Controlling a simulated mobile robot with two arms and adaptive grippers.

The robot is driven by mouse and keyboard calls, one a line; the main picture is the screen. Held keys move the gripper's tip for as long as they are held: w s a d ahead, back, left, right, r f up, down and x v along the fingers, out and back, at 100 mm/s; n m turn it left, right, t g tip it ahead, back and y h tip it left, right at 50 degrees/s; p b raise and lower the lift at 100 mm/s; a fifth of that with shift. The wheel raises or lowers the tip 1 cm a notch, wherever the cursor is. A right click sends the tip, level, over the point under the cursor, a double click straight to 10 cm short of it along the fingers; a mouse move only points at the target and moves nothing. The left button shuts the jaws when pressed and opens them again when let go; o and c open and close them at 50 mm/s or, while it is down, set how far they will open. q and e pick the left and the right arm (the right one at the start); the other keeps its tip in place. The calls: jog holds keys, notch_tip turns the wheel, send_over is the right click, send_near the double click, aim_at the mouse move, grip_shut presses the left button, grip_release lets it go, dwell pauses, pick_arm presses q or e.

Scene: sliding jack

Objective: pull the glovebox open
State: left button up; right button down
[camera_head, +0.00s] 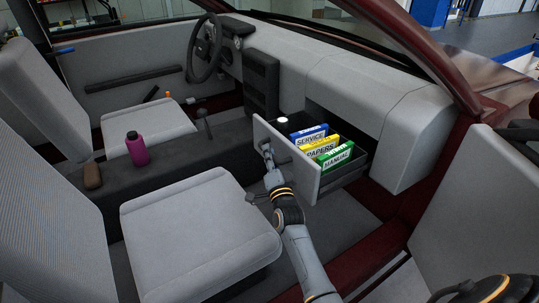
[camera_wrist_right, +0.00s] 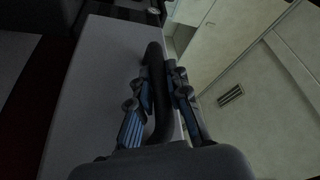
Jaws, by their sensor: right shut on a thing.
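The glovebox (camera_head: 304,181) stands pulled out of the light grey dashboard like a drawer, with its grey front panel towards me. Inside it are a blue SERVICE folder (camera_head: 310,136), a yellow PAPERS folder (camera_head: 321,150) and a green MANUAL folder (camera_head: 338,157), all upright. My right gripper (camera_head: 268,155) is at the outer face of the panel. In the right wrist view its fingers (camera_wrist_right: 160,95) are closed around the dark curved handle (camera_wrist_right: 156,68). My left gripper is not in view.
The front passenger seat (camera_head: 200,230) is left of my right arm. A pink bottle (camera_head: 137,148) and a brown case (camera_head: 92,175) are on the centre console. The open door (camera_head: 475,215) is at right. Dark floor is free below the glovebox.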

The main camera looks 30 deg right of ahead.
jog(key=c, duration=1.3)
grip_release()
jog(key=v, duration=1.2)
